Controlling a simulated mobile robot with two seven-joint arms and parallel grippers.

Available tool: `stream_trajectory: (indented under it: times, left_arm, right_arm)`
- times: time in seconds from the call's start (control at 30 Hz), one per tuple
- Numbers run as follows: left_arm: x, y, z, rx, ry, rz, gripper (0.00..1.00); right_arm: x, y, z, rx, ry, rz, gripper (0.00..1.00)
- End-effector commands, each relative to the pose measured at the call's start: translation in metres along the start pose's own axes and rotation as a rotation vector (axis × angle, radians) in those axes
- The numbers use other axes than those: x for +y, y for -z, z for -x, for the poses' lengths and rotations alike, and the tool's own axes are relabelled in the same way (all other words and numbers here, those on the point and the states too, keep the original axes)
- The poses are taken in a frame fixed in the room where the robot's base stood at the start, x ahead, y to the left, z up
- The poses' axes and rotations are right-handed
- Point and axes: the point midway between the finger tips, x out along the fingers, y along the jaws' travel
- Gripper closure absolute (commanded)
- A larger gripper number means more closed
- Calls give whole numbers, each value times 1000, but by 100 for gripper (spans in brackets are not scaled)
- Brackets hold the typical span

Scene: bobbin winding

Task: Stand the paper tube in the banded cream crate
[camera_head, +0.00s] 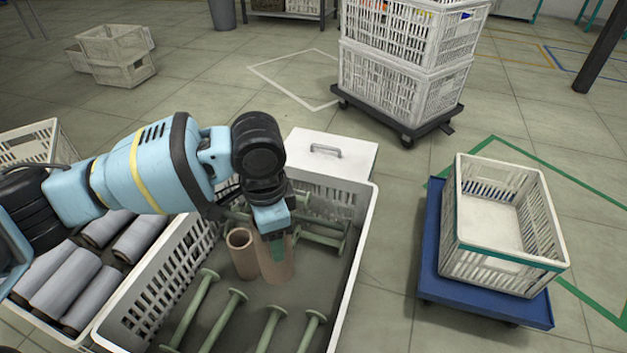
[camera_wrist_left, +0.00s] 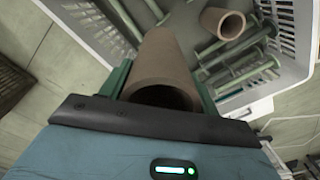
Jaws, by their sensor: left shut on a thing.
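A brown paper tube (camera_head: 278,268) stands near upright inside the white crate in the middle. My left gripper (camera_head: 276,244) reaches down into that crate from above and is shut on this tube near its upper end. In the left wrist view the tube (camera_wrist_left: 168,62) sits between the two green fingers, its open end facing the camera. The head view does not clearly show whether its lower end touches the crate floor. The cream crate with a green band (camera_head: 488,262) stands empty on a blue dolly at the right. My right gripper is not in view.
The white crate (camera_head: 362,248) also holds a second brown tube (camera_head: 241,257) and several green spools (camera_head: 228,312). Grey rolls (camera_head: 72,290) lie in a crate at the left. Stacked white crates (camera_head: 400,85) stand behind. Open floor (camera_head: 398,215) separates the middle crate from the dolly.

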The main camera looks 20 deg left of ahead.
Motion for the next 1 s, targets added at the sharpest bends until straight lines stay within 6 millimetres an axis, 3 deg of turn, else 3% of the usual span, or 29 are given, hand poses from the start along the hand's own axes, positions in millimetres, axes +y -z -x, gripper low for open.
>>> stream_trajectory:
  times: [0.2, 0.5, 0.7, 1.0]
  left_arm:
    - [24, -29, 31, 2, 3, 325, 62]
    - [56, -71, 61, 1, 2, 736, 62]
    - [68, -86, 69, 1, 0, 880, 62]
    - [70, -89, 70, 0, -1, 913, 62]
  right_arm:
    - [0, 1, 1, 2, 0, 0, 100]
    - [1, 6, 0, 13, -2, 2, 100]
    - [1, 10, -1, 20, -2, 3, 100]
    - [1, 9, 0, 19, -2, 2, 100]
